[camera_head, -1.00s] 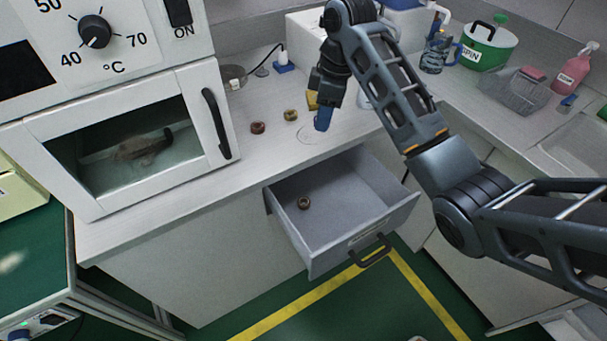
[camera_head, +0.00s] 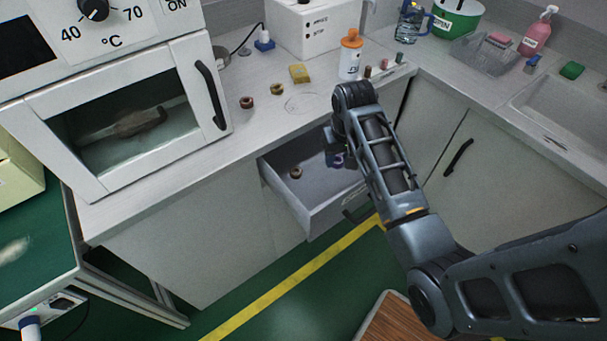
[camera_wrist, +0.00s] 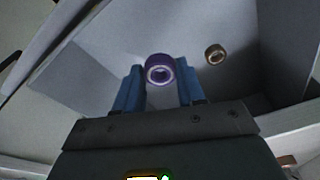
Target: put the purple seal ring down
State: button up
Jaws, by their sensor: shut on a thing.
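The purple seal ring (camera_wrist: 158,61) is between the blue fingertips of my gripper (camera_wrist: 160,85) in the wrist view. My gripper is shut on it. In the head view my gripper (camera_head: 335,158) is over the right part of the open grey drawer (camera_head: 318,196), partly hidden by my arm; the ring cannot be made out there. The drawer floor also shows below the ring in the wrist view (camera_wrist: 125,40). A brownish ring (camera_head: 296,172) lies in the drawer, apart from the held ring; it also shows in the wrist view (camera_wrist: 215,54).
On the counter (camera_head: 180,155) stand a reddish-brown ring (camera_head: 247,103), a brassy ring (camera_head: 277,89) and a yellow block (camera_head: 299,74), near a thin drawn circle (camera_head: 303,103). An orange-capped bottle (camera_head: 350,58) is behind. A white oven (camera_head: 120,115) stands left.

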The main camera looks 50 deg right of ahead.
send_over(306, 185)
jog(key=f, duration=0.4)
jog(key=shift+s+a+f, duration=0.15)
jog(key=shift+s+f, duration=0.05)
jog(key=shift+f, duration=2.25)
jog(key=shift+a+f, duration=0.1)
jog(key=shift+f, duration=0.05)
jog(key=o, duration=1)
jog(key=r, duration=0.4)
jog(key=s+r, duration=0.1)
jog(key=r, duration=0.3)
jog(key=a+r+p, duration=0.1)
jog(key=r, duration=0.3)
jog(key=shift+s+r, duration=0.1)
jog(key=shift+s, duration=0.05)
